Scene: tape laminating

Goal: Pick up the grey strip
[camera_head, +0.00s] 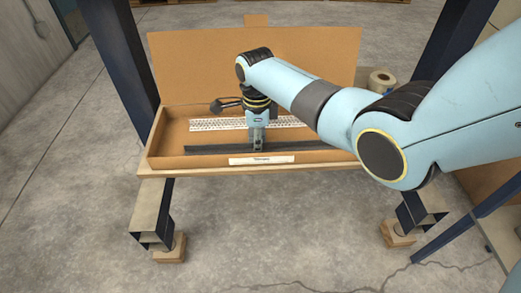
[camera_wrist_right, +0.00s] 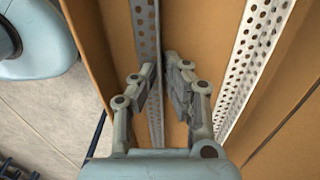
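The dark grey strip (camera_head: 212,149) lies lengthwise near the front wall of the open cardboard box (camera_head: 180,111). In the right wrist view it is a perforated grey strip (camera_wrist_right: 145,32) that runs down between the fingers. My right gripper (camera_wrist_right: 160,67) is open, pointing down, with a finger on either side of the strip. In the head view the right gripper (camera_head: 257,146) is low over the strip's middle. Whether the fingers touch the strip cannot be told. My left gripper is not in view.
A white perforated strip (camera_head: 205,125) lies behind the grey one, and it also shows in the wrist view (camera_wrist_right: 252,60). A white label (camera_head: 262,160) is on the box front. A tape roll (camera_head: 381,80) stands at the right. Dark posts flank the box.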

